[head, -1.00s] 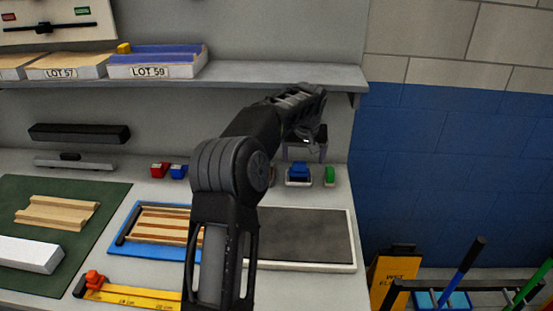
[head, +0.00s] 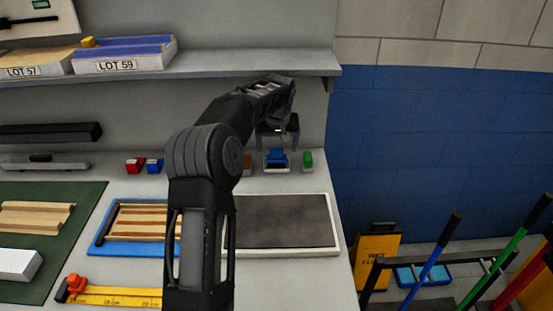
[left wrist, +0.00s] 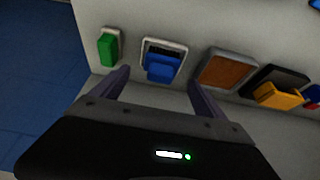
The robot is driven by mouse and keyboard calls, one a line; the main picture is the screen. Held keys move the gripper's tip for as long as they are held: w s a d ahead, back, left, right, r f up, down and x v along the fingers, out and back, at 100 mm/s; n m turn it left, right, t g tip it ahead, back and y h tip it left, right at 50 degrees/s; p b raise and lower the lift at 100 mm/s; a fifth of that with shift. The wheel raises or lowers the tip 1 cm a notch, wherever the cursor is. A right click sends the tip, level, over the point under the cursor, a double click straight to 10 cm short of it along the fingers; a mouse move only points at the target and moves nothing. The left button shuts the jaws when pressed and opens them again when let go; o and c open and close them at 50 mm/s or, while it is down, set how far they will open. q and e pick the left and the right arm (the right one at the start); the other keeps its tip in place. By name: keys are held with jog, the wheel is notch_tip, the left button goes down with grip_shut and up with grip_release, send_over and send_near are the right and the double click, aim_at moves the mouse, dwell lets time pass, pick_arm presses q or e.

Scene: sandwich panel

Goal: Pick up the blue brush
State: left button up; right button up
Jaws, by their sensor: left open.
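The blue brush (head: 276,156) appears as a small blue block in a small light tray (head: 277,169) at the back of the counter. In the left wrist view the brush (left wrist: 163,68) lies in its grey-rimmed tray (left wrist: 179,50), between and beyond the two fingers. My left gripper (head: 278,142) is open and empty, fingers pointing down, just above the brush. The left wrist view shows its fingers (left wrist: 160,84) spread on either side of the brush, with no contact that I can make out. My right gripper is not in view.
A green block (head: 307,158) sits close to the right of the brush. In the left wrist view a brown pad (left wrist: 227,71) and a yellow block (left wrist: 278,96) stand on the other side. A shelf (head: 240,72) overhangs the back. Long-handled tools (head: 432,257) stand at the right.

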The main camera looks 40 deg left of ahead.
aim_at(277, 150)
pick_arm(q)
jog(key=shift+f, duration=0.1)
jog(key=shift+w+a+f, duration=0.1)
jog(key=shift+a+f, duration=0.05)
jog(key=shift+f, duration=0.2)
jog(key=p+x, duration=0.1)
jog(key=x, duration=0.2)
jog(key=shift+w+a+f+p, duration=0.1)
jog(key=shift+a+f+p, duration=0.05)
jog(key=shift+f+p, duration=0.15)
jog(key=shift+w+a+f, duration=0.1)
jog(key=shift+f, duration=0.2)
jog(key=shift+c, duration=0.5)
jog(key=c, duration=1.4)
jog(key=shift+r, duration=0.2)
